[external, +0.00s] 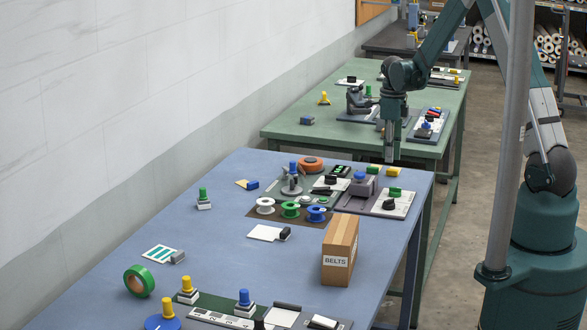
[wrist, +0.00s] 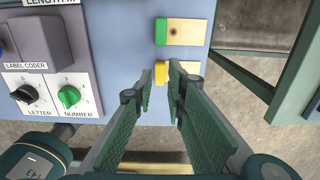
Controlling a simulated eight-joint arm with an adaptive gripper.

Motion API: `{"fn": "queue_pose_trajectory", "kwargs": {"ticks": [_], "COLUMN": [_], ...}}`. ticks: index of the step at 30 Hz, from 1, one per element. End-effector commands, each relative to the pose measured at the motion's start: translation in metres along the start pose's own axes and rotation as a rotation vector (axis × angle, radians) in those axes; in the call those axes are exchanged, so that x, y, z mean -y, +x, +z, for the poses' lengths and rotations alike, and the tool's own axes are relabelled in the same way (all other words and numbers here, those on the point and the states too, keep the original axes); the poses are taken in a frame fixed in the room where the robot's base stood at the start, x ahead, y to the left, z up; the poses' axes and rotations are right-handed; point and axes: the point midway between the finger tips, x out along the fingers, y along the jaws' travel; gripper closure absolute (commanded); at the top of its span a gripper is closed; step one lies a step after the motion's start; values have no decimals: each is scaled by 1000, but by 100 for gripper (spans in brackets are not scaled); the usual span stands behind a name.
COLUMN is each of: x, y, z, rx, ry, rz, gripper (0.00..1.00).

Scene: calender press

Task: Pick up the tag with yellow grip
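The tag with the yellow grip lies near the edge of the blue table. Its yellow grip (wrist: 162,72) shows between my finger ends in the wrist view, and its pale plate is partly hidden by the right finger. In the external view the yellow grip (external: 392,171) lies just below my gripper (external: 392,156). My gripper (wrist: 160,78) is open, pointing down over this tag with its fingers apart. Nothing is seen held. Whether the fingertips are level with the grip or above it, I cannot tell.
A similar tag with a green grip (wrist: 160,32) lies close beside it. The grey label coder (wrist: 38,38) and a dial panel (wrist: 75,113) are to the left. Left in the external view stand spools and a BELTS box (external: 338,262). The green table (external: 300,125) is behind.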

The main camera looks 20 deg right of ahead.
Motion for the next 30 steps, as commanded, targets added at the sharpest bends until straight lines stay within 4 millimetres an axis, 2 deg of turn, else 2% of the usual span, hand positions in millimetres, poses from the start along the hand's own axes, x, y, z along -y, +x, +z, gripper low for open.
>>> {"fn": "queue_pose_trajectory", "kwargs": {"ticks": [16,30], "x": [0,0], "y": [45,50], "z": [3,3], "rx": [0,0], "ry": [0,0], "rz": [0,0], "gripper": [85,85]}}
